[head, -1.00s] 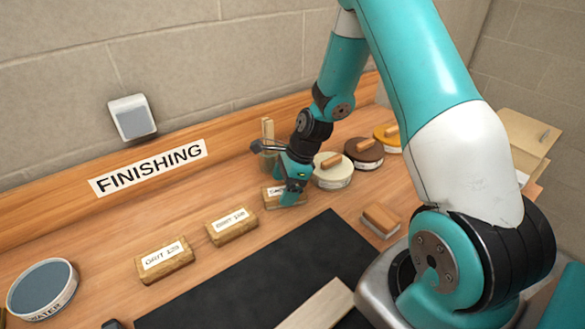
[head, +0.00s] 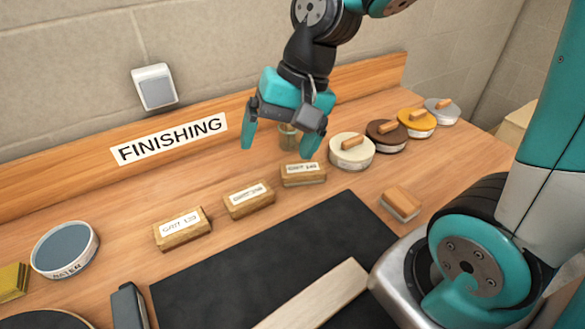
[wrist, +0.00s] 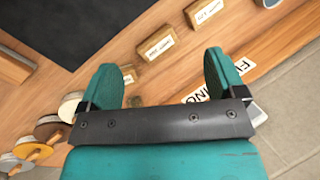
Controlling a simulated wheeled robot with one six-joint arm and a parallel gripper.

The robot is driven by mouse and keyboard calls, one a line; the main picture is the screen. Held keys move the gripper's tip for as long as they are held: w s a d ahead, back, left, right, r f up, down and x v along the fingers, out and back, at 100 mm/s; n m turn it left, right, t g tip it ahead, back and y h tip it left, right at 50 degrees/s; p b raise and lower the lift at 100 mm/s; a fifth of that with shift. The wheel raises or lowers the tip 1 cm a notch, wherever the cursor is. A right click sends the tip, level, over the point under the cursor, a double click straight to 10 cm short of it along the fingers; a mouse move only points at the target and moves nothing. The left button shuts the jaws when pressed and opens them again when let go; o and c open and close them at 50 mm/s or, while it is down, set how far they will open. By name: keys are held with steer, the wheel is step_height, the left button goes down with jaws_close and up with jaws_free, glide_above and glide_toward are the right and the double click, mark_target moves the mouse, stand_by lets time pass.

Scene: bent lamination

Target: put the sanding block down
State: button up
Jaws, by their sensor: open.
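Three labelled wooden sanding blocks stand in a row on the bench: the left one (head: 182,229), the middle one (head: 249,199) and the right one (head: 303,175). The right one's label seems to read GRIT 240. My gripper (head: 279,147) is open and empty, raised above the bench near the back board, up and left of the right block. In the wrist view, two blocks (wrist: 157,42) (wrist: 205,11) lie beyond the fingers, and part of another shows between them. An orange-topped block (head: 401,203) sits apart at the right.
A black mat (head: 215,285) with a pale wooden board (head: 315,298) covers the front. Several round tins, including a cream one (head: 352,152), line the back right. A jar (head: 289,137) stands behind my gripper. A water dish (head: 65,250) is at the left.

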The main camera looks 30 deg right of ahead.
steer(key=s+a+r+n, duration=0.3)
steer(key=s+a+n, duration=0.1)
steer(key=s+n, duration=0.6)
steer(key=shift+a+n+g, duration=0.15)
steer(key=shift+n+g, duration=0.15)
steer(key=shift+n, duration=0.2)
stand_by(0.4)
